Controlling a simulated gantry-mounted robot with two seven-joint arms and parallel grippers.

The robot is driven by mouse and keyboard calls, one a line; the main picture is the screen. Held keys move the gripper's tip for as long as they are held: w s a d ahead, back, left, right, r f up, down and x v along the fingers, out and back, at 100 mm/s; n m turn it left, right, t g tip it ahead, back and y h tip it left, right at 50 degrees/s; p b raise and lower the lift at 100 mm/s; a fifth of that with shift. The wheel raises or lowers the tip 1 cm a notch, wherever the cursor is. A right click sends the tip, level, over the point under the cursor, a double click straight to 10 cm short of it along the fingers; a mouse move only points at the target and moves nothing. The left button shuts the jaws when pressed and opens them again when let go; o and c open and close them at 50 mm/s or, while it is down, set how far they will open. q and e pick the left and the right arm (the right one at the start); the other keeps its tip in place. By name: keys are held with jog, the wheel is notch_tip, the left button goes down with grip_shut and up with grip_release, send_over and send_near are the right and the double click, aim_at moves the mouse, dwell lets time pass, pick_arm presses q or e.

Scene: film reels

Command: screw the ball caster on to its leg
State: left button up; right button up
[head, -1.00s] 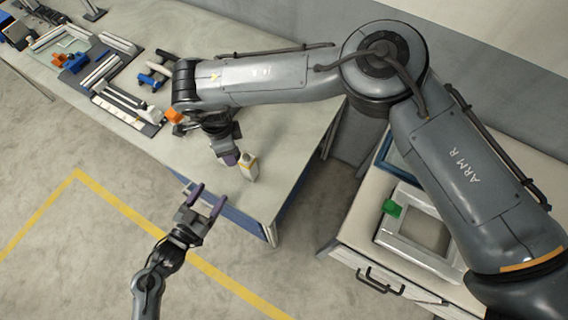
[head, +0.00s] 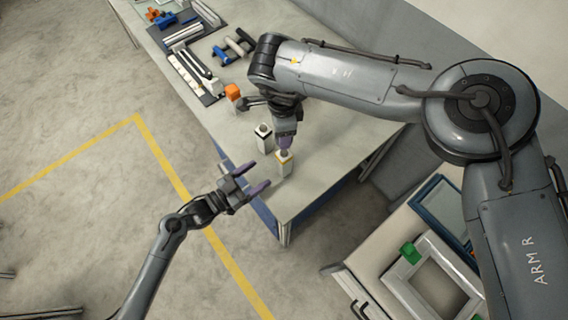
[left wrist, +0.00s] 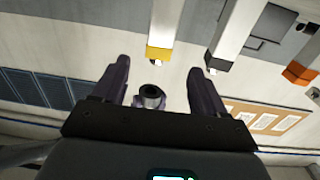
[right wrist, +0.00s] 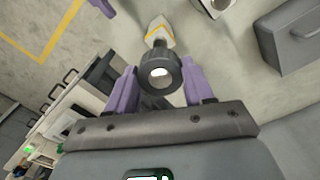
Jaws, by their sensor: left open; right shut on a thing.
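A white leg with a yellow band (head: 283,168) stands upright near the bench's front corner; its end also shows in the left wrist view (left wrist: 159,48). My right gripper (head: 284,146) is just above it, shut on the ball caster. The caster (right wrist: 160,72) shows in the right wrist view as a dark ring with a bright centre, between the purple fingers. The leg (right wrist: 160,33) lies just beyond it; I cannot tell whether they touch. My left gripper (head: 250,178) is open at the bench edge, left of the leg. A dark ring (left wrist: 150,96) shows between its fingers, unclear what.
A second white leg (head: 263,138) with a dark top stands close behind my left gripper. An orange-topped piece (head: 233,92) stands farther back. Trays of parts (head: 195,75) lie along the bench. A green block (head: 410,252) sits on a frame on the right cabinet.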

aim_at(279, 160)
pick_arm(q)
jog(key=x, duration=1.1)
grip_shut()
dwell(0.3)
